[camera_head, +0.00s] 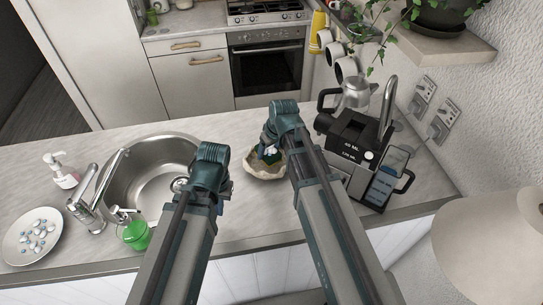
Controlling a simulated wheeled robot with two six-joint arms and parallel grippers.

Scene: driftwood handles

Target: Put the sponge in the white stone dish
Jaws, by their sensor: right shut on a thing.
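The white stone dish (254,173) has an uneven rim and sits on the grey counter, right of the sink. My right gripper (267,147) points down over the dish and is shut on the sponge (271,156). Only a small green and pale part of the sponge shows, over the dish's opening. I cannot tell whether it touches the bottom. My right arm covers the right side of the dish. My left gripper (224,188) hangs by the sink's right edge, its fingers mostly hidden behind my arm. I cannot tell whether it is open.
A steel sink (135,195) with a tap (92,200) lies left. A green soap bottle (134,232), a white pump bottle (62,172) and a plate of pebbles (20,250) stand around it. A black coffee machine (350,140) stands close to my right arm.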

